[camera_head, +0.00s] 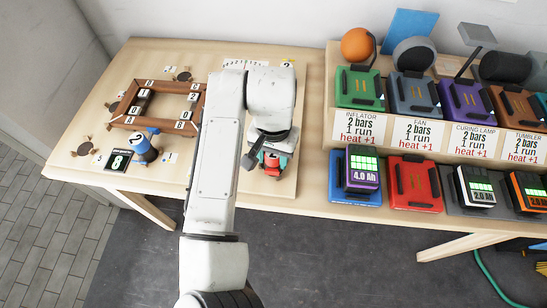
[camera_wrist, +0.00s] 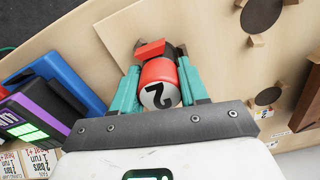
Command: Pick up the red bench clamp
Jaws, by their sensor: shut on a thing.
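The red bench clamp (camera_wrist: 158,80) shows in the wrist view as a red cylinder with a white end marked "2" and a red and dark jaw part beyond it. My gripper (camera_wrist: 158,82) has its teal fingers on both sides of the red cylinder and is shut on it. In the head view the red clamp (camera_head: 271,167) shows small below my gripper (camera_head: 273,158), near the front edge of the bench, partly hidden by my arm. I cannot tell whether it touches the board under it.
Right of my arm are a blue dock with a purple battery (camera_head: 357,175), a red dock (camera_head: 413,183) and a raised shelf with several tool docks. Bare bench (camera_head: 85,125) shows at far left.

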